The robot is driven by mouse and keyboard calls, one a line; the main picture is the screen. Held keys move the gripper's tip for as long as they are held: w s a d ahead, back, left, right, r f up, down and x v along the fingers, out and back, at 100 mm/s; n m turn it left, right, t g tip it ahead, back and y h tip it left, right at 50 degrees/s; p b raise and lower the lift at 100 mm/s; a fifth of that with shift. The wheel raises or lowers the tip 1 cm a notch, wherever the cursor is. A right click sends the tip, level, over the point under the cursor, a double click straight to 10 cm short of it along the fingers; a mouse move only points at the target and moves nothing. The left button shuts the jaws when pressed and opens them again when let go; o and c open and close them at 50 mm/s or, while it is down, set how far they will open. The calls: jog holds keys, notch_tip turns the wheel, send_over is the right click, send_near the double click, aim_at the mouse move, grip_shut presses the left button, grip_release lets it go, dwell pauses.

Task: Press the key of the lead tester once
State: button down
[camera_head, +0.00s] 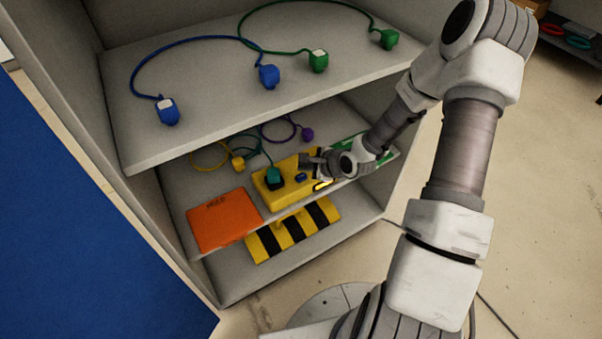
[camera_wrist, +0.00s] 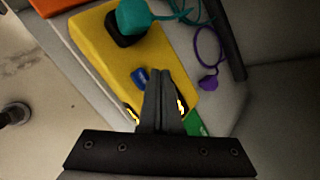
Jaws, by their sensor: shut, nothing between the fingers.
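The lead tester, a yellow box (camera_head: 267,198), stands on the middle shelf; it also fills the upper middle of the wrist view (camera_wrist: 90,45). A teal plug (camera_wrist: 135,15) sits at its black socket (camera_wrist: 125,40). Its small blue key (camera_wrist: 140,77) also shows in the head view (camera_head: 300,178). A bright yellow glow (camera_head: 321,186) shows near the box's right end; in the wrist view it shows on both sides of my fingers. My gripper (camera_wrist: 158,72) is shut and empty, its tips over the box just beside the key. Contact cannot be told.
An orange board (camera_head: 222,222) lies left of the box and a green one (camera_head: 390,154) right. Yellow (camera_head: 238,162) and purple (camera_head: 307,135) plugs lie behind. The upper shelf (camera_head: 220,95) overhangs, carrying blue and green leads. A black-and-yellow striped piece (camera_head: 292,230) is below.

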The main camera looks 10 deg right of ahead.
aim_at(304, 180)
notch_tip(304, 180, up, 4)
jog(key=p, duration=0.3)
jog(key=shift+f, duration=0.1)
dwell(0.6)
